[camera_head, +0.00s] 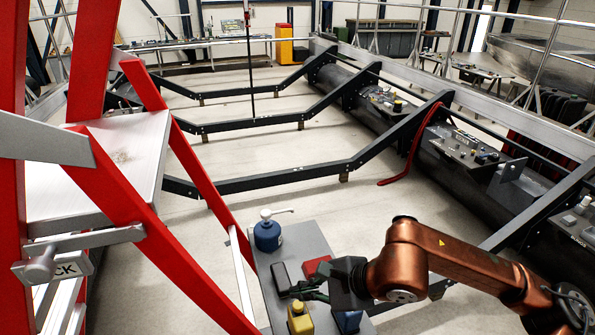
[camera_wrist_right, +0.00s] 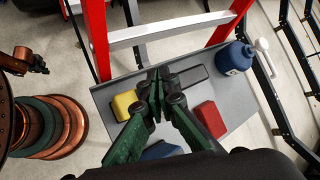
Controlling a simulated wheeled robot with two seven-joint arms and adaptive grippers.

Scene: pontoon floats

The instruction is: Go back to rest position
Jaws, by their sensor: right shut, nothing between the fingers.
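My right arm comes in from the lower right of the head view, and my right gripper (camera_head: 303,294) hangs over a grey tray top (camera_head: 302,240). In the wrist view the right gripper's fingers (camera_wrist_right: 157,85) are together with nothing between them. They are over the tray, between a yellow block (camera_wrist_right: 124,105) and a dark grey block (camera_wrist_right: 187,78). A red block (camera_wrist_right: 210,119) lies to the right of the fingers. A blue block (camera_head: 347,321) is partly hidden below the gripper. My left gripper is not in view.
A blue bottle with a white pump (camera_head: 267,234) stands at the tray's far corner. A red ladder (camera_head: 195,170) with a pale platform rises close on the left. Dark frame beams (camera_head: 270,183) cross the floor ahead, joining a long black float (camera_head: 455,165) on the right.

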